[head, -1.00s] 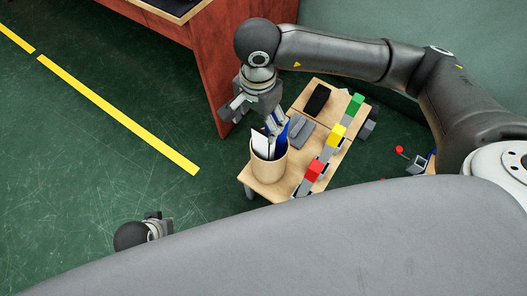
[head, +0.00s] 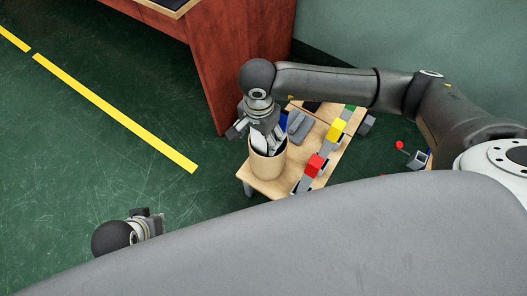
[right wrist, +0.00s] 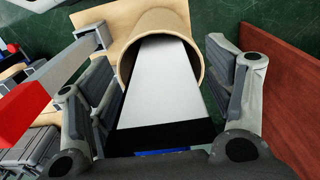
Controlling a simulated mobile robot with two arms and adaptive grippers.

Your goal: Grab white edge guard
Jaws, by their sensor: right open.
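The white edge guard (right wrist: 165,85) stands in a round wooden cup (right wrist: 127,62). It is a flat white piece with a dark band at its near end. In the head view the guard (head: 259,142) sticks out of the cup (head: 268,167) at the table's near left corner. My right gripper (head: 262,130) is just above the cup. In the right wrist view the gripper (right wrist: 163,88) is open, with one finger on each side of the guard and a gap to it. My left gripper (head: 148,224) is far off at the lower left, its fingers mostly hidden.
The small wooden table (head: 262,188) also holds red (head: 315,165) and yellow (head: 337,129) blocks on grey holders right of the cup. Grey pieces (head: 300,127) lie behind it. A red-brown desk (head: 235,70) stands close behind. The floor at left is clear.

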